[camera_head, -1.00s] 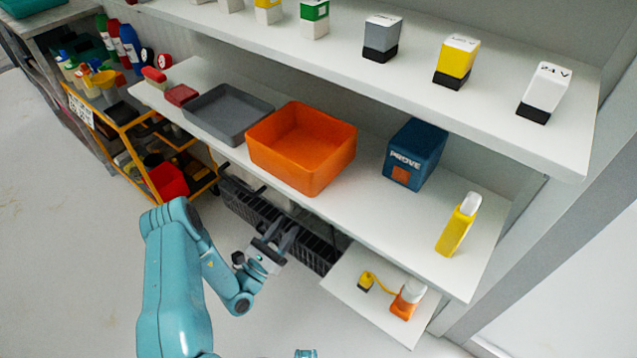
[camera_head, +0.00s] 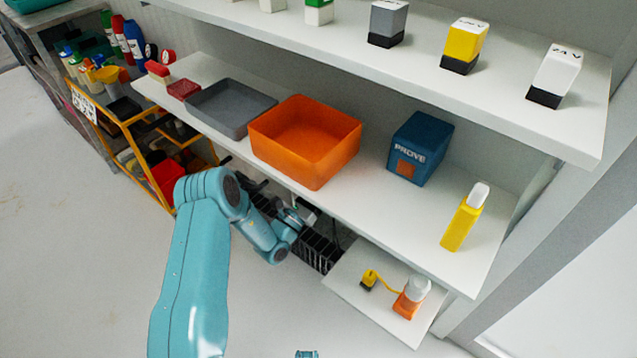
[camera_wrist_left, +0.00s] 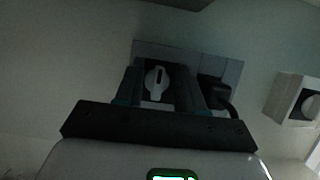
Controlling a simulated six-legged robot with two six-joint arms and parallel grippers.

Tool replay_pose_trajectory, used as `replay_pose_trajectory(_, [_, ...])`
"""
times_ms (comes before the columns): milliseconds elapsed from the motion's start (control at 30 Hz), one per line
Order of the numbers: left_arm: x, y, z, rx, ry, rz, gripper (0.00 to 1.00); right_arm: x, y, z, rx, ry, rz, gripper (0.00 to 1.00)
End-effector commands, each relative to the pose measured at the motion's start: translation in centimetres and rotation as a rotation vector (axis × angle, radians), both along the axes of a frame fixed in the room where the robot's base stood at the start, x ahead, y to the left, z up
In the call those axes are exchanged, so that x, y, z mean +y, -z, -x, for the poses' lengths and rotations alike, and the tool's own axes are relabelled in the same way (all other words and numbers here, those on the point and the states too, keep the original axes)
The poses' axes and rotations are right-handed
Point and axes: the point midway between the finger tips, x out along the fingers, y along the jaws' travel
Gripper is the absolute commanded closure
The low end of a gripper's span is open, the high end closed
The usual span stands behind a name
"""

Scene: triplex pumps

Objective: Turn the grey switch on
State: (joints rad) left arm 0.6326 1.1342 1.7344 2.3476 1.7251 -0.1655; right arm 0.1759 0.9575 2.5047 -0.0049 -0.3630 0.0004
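The slot stands nearly upright. My left gripper (camera_wrist_left: 160,88) has its two dark fingers apart, one to each side of the knob in the picture. Whether they touch it I cannot tell. In the head view my left gripper (camera_head: 303,213) reaches in below the middle shelf, partly hidden, and the switch is not visible there.
A black plug (camera_wrist_left: 213,90) with a cable sits right of the switch, and a white box (camera_wrist_left: 292,100) farther right. The middle shelf (camera_head: 370,210) overhangs the left arm. A black crate (camera_head: 317,250) and a small low shelf (camera_head: 345,290) are near the gripper.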

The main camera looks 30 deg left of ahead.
Motion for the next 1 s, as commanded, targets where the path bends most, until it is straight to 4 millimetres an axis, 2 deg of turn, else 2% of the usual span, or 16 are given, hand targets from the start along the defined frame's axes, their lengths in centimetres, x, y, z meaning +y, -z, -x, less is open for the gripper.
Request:
replay_pose_trajectory(33, [0.0, 0.0, 0.02, 0.0, 0.0, 0.0, 0.62, 0.0, -0.01, 0.0, 0.0, 0.0, 0.0, 0.37])
replay_pose_trajectory(67, [0.0, 0.0, 0.02, 0.0, 0.0, 0.0, 0.68, 0.0, -0.01, 0.0, 0.0, 0.0, 0.0, 0.37])
replay_pose_trajectory(100, [0.0, 0.0, 0.03, 0.0, 0.0, 0.0, 0.81, 0.0, 0.0, 0.0, 0.0, 0.0, 0.0, 0.37])
replay_pose_trajectory(167, [-0.01, 0.01, 0.04, 0.0, 0.0, 0.0, 1.0, 0.0, 0.0, 0.0, 0.0, 0.0, 0.0, 0.37])
replay_pose_trajectory(633, [-0.03, 0.07, 0.08, -0.006, 0.002, -0.066, 1.0, 0.01, 0.19, 0.0, 0.0, 0.0, 0.0, 0.37])
replay_pose_trajectory(1000, [-0.15, 0.13, 0.1, -0.029, 0.0, -0.36, 1.0, 0.0, 0.76, 0.0, 0.0, 0.0, 0.0, 0.37])
